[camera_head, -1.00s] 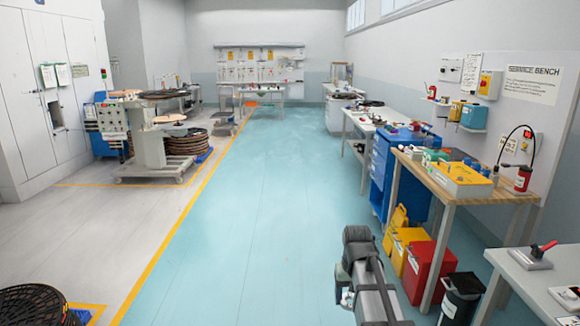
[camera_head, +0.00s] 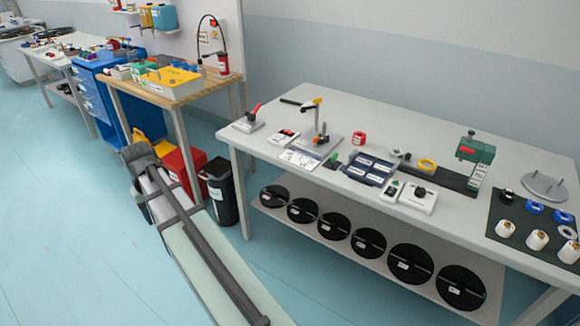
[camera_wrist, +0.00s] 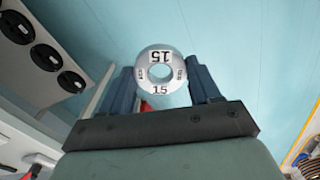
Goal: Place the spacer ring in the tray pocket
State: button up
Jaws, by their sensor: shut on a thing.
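The spacer ring (camera_wrist: 160,90) is a pale silver ring with a round hole and the number 15 printed on its face. In the wrist view my gripper (camera_wrist: 162,74) is shut on it, with a dark blue finger on each side. In the head view my arm reaches away from the bench and the ring cannot be made out there. The tray (camera_head: 372,168) is dark blue with several white-labelled pockets and lies on the long grey bench (camera_head: 420,140). My gripper is well to the left of it, over the floor. The pocket interiors are too small to read.
Black reels (camera_head: 368,243) fill the lower shelf. A black bin (camera_head: 220,190) and red box (camera_head: 185,170) stand left of the bench.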

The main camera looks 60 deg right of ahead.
jog(key=s+d+m, duration=0.3)
jog(key=s+d, duration=0.1)
jog(key=d, duration=1.1)
notch_tip(320, 180, up, 4)
jog(key=m, duration=1)
send_over(356, 171)
notch_tip(356, 171, down, 8)
jog(key=shift+f, duration=0.25)
jog(key=shift+a+f, duration=0.1)
jog(key=shift+f, duration=0.05)
jog(key=shift+f, duration=0.1)
